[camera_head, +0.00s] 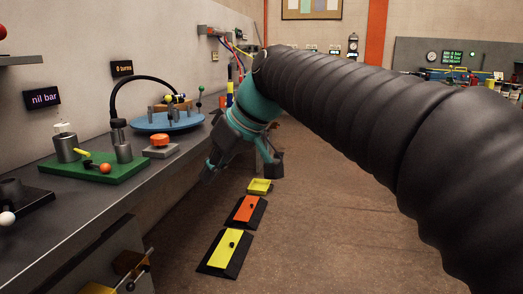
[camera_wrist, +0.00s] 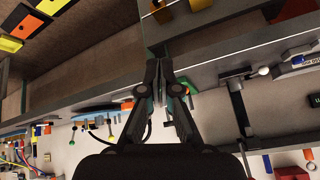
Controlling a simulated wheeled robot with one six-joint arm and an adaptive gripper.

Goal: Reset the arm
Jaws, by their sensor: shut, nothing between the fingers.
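My gripper (camera_wrist: 166,68) shows in the wrist view with its two dark fingers drawn together and nothing between the tips. In the head view my arm, in a black ribbed sleeve, reaches from the right across the picture to a teal wrist. The wrist hangs bent downward over the floor, beside the front edge of the grey bench (camera_head: 97,200). It is apart from the things on the bench. The fingertips are hard to make out in the head view.
The bench carries a green board (camera_head: 92,172) with a black hose, a blue round plate (camera_head: 158,122) and an orange knob (camera_head: 160,140). Yellow (camera_head: 226,249) and orange (camera_head: 245,210) floor panels lie below. The floor at centre right is clear. Another workstation (camera_head: 458,60) stands at the back right.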

